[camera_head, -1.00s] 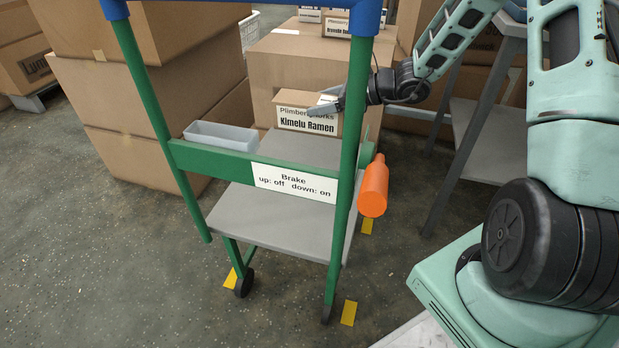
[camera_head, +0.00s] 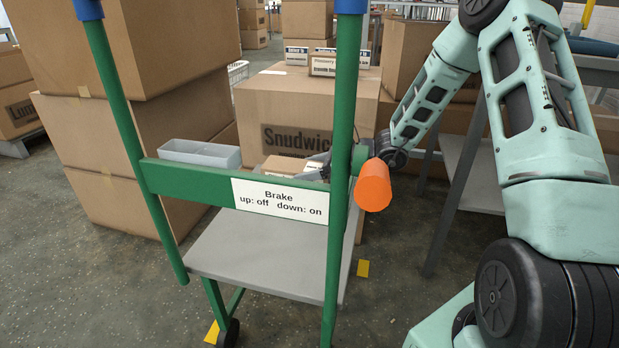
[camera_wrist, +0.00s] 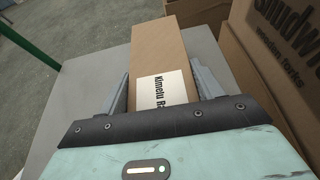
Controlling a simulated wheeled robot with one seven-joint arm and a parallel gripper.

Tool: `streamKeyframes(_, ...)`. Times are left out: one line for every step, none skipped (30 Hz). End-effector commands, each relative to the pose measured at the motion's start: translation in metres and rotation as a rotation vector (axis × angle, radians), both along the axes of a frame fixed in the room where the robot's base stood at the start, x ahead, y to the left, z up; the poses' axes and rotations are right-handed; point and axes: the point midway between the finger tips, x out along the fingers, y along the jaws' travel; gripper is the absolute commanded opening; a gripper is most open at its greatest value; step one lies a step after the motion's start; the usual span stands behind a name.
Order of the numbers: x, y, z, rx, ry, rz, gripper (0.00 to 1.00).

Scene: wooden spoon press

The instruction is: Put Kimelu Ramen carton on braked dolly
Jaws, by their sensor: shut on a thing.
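The Kimelu Ramen carton (camera_head: 284,166), a small brown box with a white label, shows only its top part behind the dolly's green crossbar. In the wrist view the carton (camera_wrist: 161,48) lies between the two grey fingers of my gripper (camera_wrist: 163,88), which is shut on it. The carton is over the grey deck of the dolly (camera_head: 258,262); I cannot tell whether it touches the deck. In the head view my gripper (camera_head: 318,165) is partly hidden by the green post. The orange brake handle (camera_head: 373,186) points toward the camera, by the sign reading up off, down on.
A large Snudwich carton (camera_head: 300,110) stands behind the dolly, with smaller boxes on top. Tall stacked cartons (camera_head: 140,60) stand at the left. A grey bin (camera_head: 200,153) sits at the crossbar. A grey table (camera_head: 475,165) is at the right. Yellow floor marks surround the dolly.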

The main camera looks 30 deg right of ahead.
Motion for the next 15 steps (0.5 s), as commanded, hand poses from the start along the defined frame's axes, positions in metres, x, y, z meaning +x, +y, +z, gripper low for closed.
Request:
streamKeyframes(0.0004, 0.0003, -0.0056, 0.001, -0.001, 0.000, 0.34)
streamKeyframes(0.0005, 0.0003, -0.0055, 0.001, -0.002, 0.000, 0.34)
streamKeyframes(0.0005, 0.0002, -0.0045, 0.001, -0.002, 0.000, 0.34)
streamKeyframes(0.0006, 0.0001, -0.0038, 0.001, -0.002, 0.000, 0.34)
streamKeyframes(0.0005, 0.0001, -0.0034, 0.001, -0.002, 0.000, 0.34)
streamKeyframes(0.0005, 0.0001, -0.0034, 0.001, -0.002, 0.000, 0.34)
streamKeyframes(0.0004, 0.0000, -0.0034, 0.001, -0.002, 0.000, 0.34)
streamKeyframes(0.0005, 0.0001, -0.0035, 0.001, -0.002, 0.000, 0.34)
streamKeyframes(0.0005, 0.0001, -0.0044, 0.001, -0.002, 0.000, 0.34)
streamKeyframes(0.0004, 0.0001, -0.0054, 0.001, -0.002, 0.000, 0.34)
streamKeyframes(0.0003, 0.0001, -0.0066, 0.001, -0.002, 0.000, 0.34)
streamKeyframes(0.0002, -0.0001, -0.0075, 0.000, 0.000, 0.000, 0.68)
streamKeyframes(0.0001, -0.0001, -0.0068, -0.001, -0.001, 0.000, 0.76)
streamKeyframes(0.0002, -0.0001, -0.0067, -0.001, -0.001, 0.000, 0.85)
streamKeyframes(0.0002, -0.0001, -0.0067, -0.001, -0.001, 0.000, 0.87)
